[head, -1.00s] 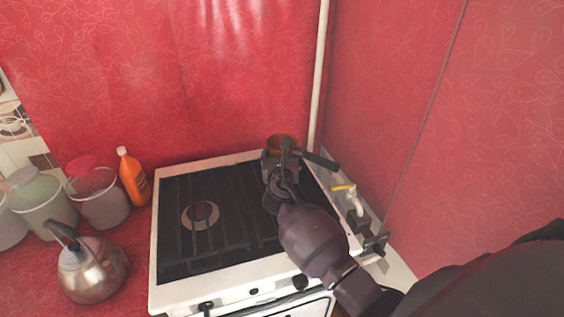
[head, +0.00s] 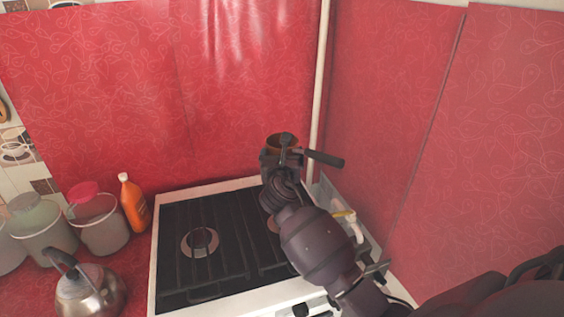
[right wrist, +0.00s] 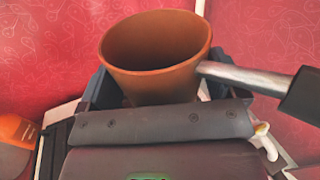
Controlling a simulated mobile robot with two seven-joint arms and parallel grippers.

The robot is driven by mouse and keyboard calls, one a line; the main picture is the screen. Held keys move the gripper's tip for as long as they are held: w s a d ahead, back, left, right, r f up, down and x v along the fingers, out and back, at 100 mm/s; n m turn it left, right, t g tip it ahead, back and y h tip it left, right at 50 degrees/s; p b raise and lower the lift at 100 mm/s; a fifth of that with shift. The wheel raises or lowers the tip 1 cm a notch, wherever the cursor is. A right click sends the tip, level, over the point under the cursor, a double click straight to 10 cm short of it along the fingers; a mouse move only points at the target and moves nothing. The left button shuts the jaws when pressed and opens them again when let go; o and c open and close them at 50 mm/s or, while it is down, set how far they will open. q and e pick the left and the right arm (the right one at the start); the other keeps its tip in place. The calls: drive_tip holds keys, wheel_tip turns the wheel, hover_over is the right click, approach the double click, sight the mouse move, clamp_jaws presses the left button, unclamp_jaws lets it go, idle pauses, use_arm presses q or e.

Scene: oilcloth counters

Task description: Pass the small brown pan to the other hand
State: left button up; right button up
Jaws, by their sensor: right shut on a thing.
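The small brown pan (head: 272,143) is up above the back right of the stove, near the corner of the red walls. Its dark handle (head: 324,158) points right. My right gripper (head: 281,158) is at the pan and shut on it; the arm hides much of the pan's near side. In the right wrist view the brown pan (right wrist: 157,47) sits upright and looks empty, between the fingers of my right gripper (right wrist: 150,98), with its handle (right wrist: 250,78) out to the right. My left gripper does not show in any view.
The stove (head: 172,293) with dark grates lies below. A steel kettle (head: 92,293), an orange bottle (head: 132,203) and several lidded buckets stand to its left. A pale vertical pipe (head: 320,90) runs up the corner behind the pan. A yellow-handled tap (head: 345,214) is right of the stove.

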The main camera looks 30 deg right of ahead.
drive_tip(key=shift+r, duration=0.85)
